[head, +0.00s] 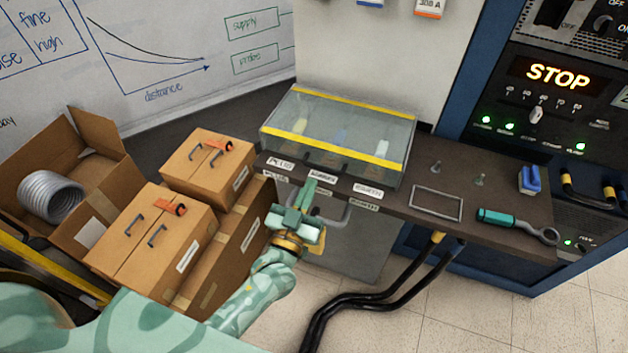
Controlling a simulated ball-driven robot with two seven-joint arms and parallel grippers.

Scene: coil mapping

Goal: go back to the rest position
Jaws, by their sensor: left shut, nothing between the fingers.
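My left arm comes in from the lower left in green camouflage colours. My left gripper (309,192) is shut and empty. It appears over the front edge of the dark bench (400,205), just in front of a clear case (340,133) with yellow edging; I cannot tell whether it touches the bench. My right gripper is outside the view.
Cardboard boxes (150,235) stand left of my left gripper, beside an open carton (95,165) holding a grey coil (52,196). A green-handled tool (515,224) lies on the bench at right. Black cables (375,298) hang to the floor. A cabinet shows STOP (558,76).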

